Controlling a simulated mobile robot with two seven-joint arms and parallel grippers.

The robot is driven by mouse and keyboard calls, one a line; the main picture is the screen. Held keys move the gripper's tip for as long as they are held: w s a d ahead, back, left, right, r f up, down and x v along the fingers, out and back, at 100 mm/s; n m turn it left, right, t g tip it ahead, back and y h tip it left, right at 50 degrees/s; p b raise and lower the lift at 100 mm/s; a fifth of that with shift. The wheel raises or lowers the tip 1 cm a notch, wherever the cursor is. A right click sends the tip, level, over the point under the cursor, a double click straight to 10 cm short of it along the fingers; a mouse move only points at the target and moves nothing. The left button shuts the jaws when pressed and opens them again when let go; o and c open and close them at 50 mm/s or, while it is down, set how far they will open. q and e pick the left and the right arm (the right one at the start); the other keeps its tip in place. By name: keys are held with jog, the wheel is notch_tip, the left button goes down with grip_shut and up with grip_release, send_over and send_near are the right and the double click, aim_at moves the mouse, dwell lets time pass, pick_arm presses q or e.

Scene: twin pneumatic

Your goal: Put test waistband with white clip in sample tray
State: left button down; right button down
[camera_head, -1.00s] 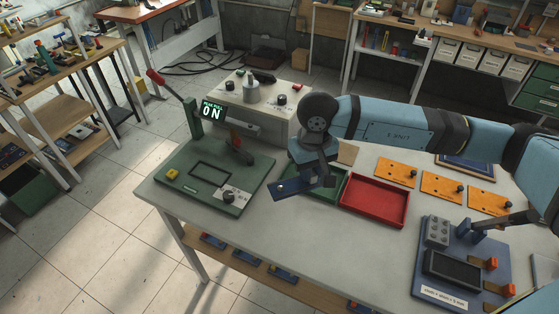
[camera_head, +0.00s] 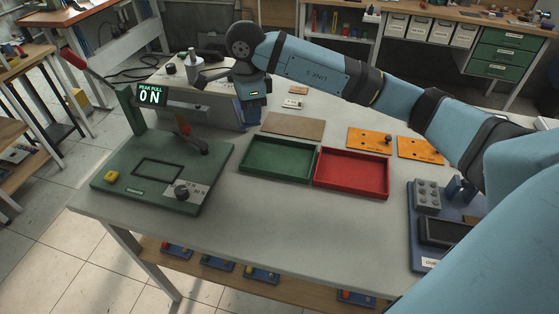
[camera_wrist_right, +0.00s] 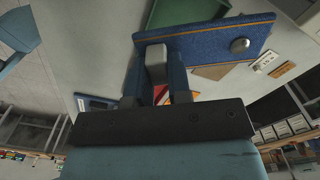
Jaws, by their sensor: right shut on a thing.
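My right gripper (camera_head: 253,118) is above the back of the table, left of the tan board. In the right wrist view, the gripper (camera_wrist_right: 167,60) is shut on a dark blue waistband piece (camera_wrist_right: 205,43) with orange stitching and a round silver button. In the head view, the piece cannot be told apart from the blue gripper. An empty green tray (camera_head: 277,178) and an empty red tray (camera_head: 352,194) stand side by side; I cannot tell which is the sample tray. My left gripper is out of view.
A tan board (camera_head: 293,126) lies behind the green tray. Orange plates (camera_head: 370,140) and a blue fixture (camera_head: 425,225) are right. The front table strip is clear.

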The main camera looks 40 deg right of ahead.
jog(key=m, duration=0.3)
jog(key=shift+d+r, duration=0.25)
jog(key=shift+d, duration=0.15)
jog(key=d+r+m, duration=0.1)
jog(key=m, duration=1.2)
send_over(269, 166)
notch_tip(269, 166, down, 14)
jog(key=shift+r, duration=0.2)
notch_tip(269, 166, down, 5)
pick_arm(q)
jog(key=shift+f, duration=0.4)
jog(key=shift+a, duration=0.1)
pick_arm(e)
jog(key=shift+n, duration=0.3)
